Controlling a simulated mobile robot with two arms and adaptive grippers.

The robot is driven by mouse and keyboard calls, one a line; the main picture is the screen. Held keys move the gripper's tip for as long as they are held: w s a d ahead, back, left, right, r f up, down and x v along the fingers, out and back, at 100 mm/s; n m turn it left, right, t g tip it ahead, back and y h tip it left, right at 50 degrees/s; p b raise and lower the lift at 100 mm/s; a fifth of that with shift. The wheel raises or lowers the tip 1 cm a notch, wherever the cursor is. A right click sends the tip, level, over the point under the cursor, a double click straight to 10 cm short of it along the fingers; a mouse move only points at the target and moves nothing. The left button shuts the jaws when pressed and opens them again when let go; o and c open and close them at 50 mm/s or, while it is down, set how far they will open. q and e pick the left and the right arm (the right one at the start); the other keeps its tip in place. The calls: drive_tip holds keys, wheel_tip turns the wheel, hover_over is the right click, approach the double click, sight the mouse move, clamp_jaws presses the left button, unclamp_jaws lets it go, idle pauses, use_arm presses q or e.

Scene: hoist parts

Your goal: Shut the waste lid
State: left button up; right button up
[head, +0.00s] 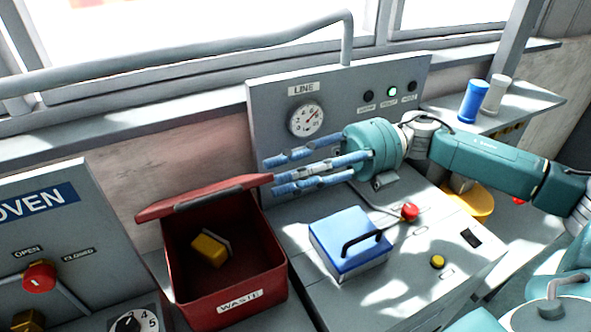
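The red waste bin (245,290) stands left of centre with a "WASTE" label on its front. Its red lid (165,208) is raised at the back of the opening, seen nearly edge-on, with a dark grey strip along it. The inside of the bin is visible. My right gripper (275,175) has a teal body and blue fingers pointing left. The fingers are spread apart with nothing seen between them. Their tips are at the right end of the lid; I cannot tell whether they touch it. My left gripper is not in view.
A yellow block (208,250) lies inside the bin. A blue box with a black handle (345,262) sits right of the bin. Behind stands the LINE gauge panel (270,105). The OVEN panel (65,240) is at left. Blue (473,101) and white (495,94) cylinders stand at back right.

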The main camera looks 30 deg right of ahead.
drive_tip(key=shift+d, duration=0.75)
